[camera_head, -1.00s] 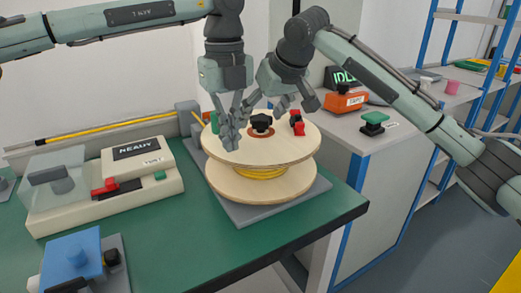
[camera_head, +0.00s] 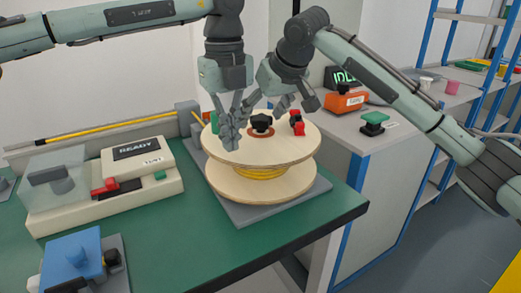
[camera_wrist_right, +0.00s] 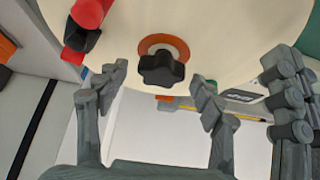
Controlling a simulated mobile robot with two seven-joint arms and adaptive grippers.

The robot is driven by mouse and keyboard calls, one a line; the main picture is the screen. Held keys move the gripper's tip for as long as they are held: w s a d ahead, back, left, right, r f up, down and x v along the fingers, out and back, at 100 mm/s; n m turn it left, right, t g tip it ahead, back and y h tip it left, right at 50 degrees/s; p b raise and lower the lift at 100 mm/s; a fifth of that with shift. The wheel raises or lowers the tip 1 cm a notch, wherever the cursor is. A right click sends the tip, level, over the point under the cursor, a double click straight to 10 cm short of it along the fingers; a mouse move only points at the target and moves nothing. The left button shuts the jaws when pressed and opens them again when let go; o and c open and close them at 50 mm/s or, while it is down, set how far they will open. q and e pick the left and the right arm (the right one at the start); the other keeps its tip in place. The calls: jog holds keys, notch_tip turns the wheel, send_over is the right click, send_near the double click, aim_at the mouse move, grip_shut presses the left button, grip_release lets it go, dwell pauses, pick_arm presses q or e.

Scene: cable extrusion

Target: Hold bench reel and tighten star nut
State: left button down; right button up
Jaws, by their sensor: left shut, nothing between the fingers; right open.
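The bench reel (camera_head: 270,151) is a pale wooden spool with yellow cable between two round flanges, lying flat on a grey base plate. The black star nut (camera_head: 261,122) sits at the centre of its top flange; the nut (camera_wrist_right: 162,69) also shows in the right wrist view. My left gripper (camera_head: 231,136) is shut and empty at the left part of the top flange; whether it touches is unclear. It shows at the right edge of the right wrist view (camera_wrist_right: 290,105). My right gripper (camera_head: 284,104) is open above the flange, its fingers (camera_wrist_right: 158,84) on either side of the nut but apart from it.
A red clip-like part (camera_head: 297,123) stands on the flange right of the nut. A green part (camera_head: 214,122) is at the left rim. A cream machine (camera_head: 110,180) and a blue block (camera_head: 76,257) stand left on the green bench.

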pick_arm(q)
jog(key=shift+f, duration=1)
